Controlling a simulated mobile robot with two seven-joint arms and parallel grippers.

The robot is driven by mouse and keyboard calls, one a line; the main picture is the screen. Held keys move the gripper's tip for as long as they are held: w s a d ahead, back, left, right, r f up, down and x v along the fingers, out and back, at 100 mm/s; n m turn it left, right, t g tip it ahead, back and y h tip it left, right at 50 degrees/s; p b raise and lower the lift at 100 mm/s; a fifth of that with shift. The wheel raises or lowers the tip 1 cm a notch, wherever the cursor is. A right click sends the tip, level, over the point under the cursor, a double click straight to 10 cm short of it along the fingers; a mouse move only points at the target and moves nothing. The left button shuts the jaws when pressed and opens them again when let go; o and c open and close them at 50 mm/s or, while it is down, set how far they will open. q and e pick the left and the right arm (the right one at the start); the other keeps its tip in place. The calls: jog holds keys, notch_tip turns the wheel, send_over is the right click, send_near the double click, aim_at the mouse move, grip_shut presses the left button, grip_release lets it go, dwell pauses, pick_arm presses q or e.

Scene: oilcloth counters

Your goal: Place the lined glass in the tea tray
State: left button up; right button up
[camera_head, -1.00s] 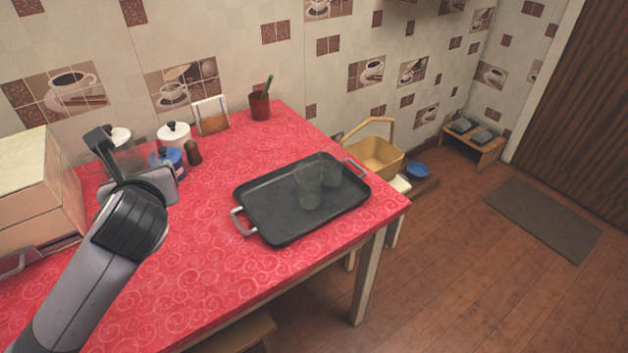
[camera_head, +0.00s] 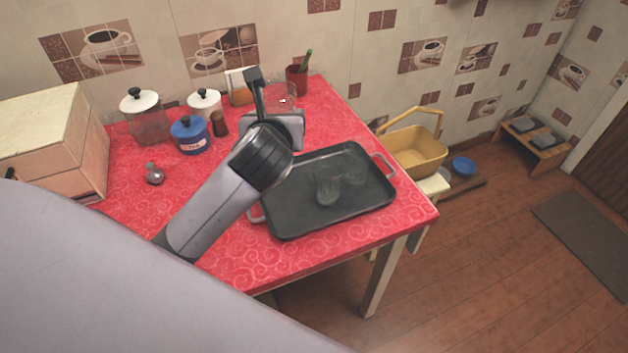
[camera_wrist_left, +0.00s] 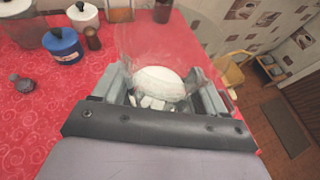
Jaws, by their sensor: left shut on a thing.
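A clear glass (camera_head: 284,97), which I take for the lined glass, is in my left gripper (camera_head: 273,104). The gripper is shut on it above the red counter, behind and left of the tea tray. In the left wrist view the glass (camera_wrist_left: 160,45) shows faintly between the fingers, with a whitish round patch at its near end; its lines cannot be made out. The dark tea tray (camera_head: 290,222) lies on the counter, with my left arm covering part of its left side. My right gripper is not in view.
Two clear glasses, one in front (camera_head: 327,188) and one behind (camera_head: 354,170), stand in the tray; its front right is bare. A blue jar (camera_head: 190,136), white-lidded jars, a brown shaker (camera_head: 218,124) and a red cup (camera_head: 296,78) stand toward the back.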

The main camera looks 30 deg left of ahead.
pick_arm(q)
notch_tip(320, 180, down, 14)
jog(key=b, duration=0.3)
jog(key=shift+s, duration=0.1)
notch_tip(320, 180, down, 4)
jog(key=shift+f+b, duration=0.1)
jog(key=shift+b, duration=0.6)
jog(key=o, duration=0.9)
jog(key=shift+f, duration=0.15)
